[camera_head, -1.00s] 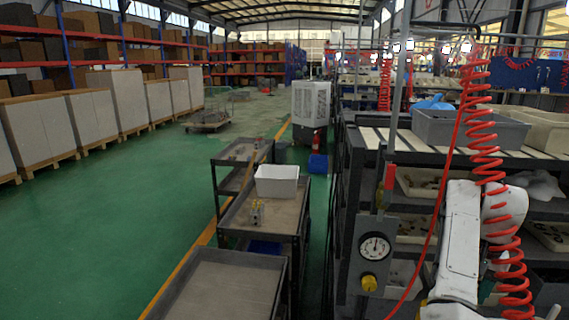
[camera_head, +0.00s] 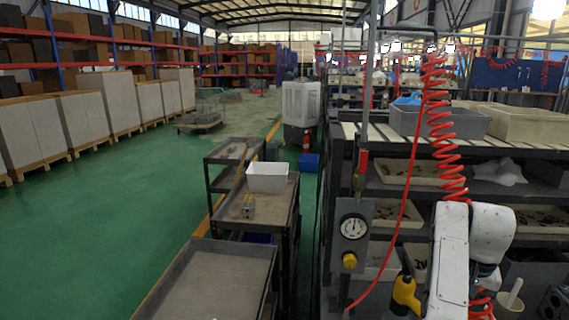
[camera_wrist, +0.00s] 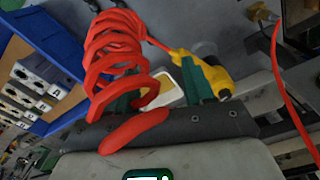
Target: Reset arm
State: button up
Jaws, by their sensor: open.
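My white arm (camera_head: 452,262) stands at the lower right of the head view, in front of the dark shelf rack. My gripper (camera_wrist: 155,80) shows in the wrist view as two dark green fingers standing apart on a dark bar. The red coiled hose (camera_wrist: 118,60) crosses in front of the left finger, and whether it touches is unclear. No held object is visible between the fingers. A yellow tool (camera_wrist: 205,72) lies behind the right finger. Small valve blocks (camera_head: 249,207) stand on the middle cart, far from my arm.
The dark rack (camera_head: 335,165) fills the right side, with a grey bin (camera_head: 440,122) on top. A red coiled hose (camera_head: 441,130) hangs beside my arm. A gauge panel (camera_head: 353,230) is left of it. Carts (camera_head: 225,280) and a white box (camera_head: 267,177) stand centre. The green floor is clear at left.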

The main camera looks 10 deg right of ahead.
jog(key=s+a+f+n+h+b, duration=0.2)
jog(key=s+a+f+n, duration=0.15)
jog(key=s+f, duration=1.05)
jog(key=s+a+f+n+y, duration=0.1)
jog(key=s+a+f+n, duration=0.1)
jog(key=s+a, duration=0.5)
jog(key=s+a+f+n+y+b, duration=0.1)
jog(key=s+a+f, duration=0.4)
jog(key=s, duration=0.6)
jog(key=a, duration=0.2)
jog(key=shift+s+a+f+n+t, duration=0.25)
jog(key=shift+s+a+n+t, duration=0.05)
jog(key=shift+s+n+t, duration=0.1)
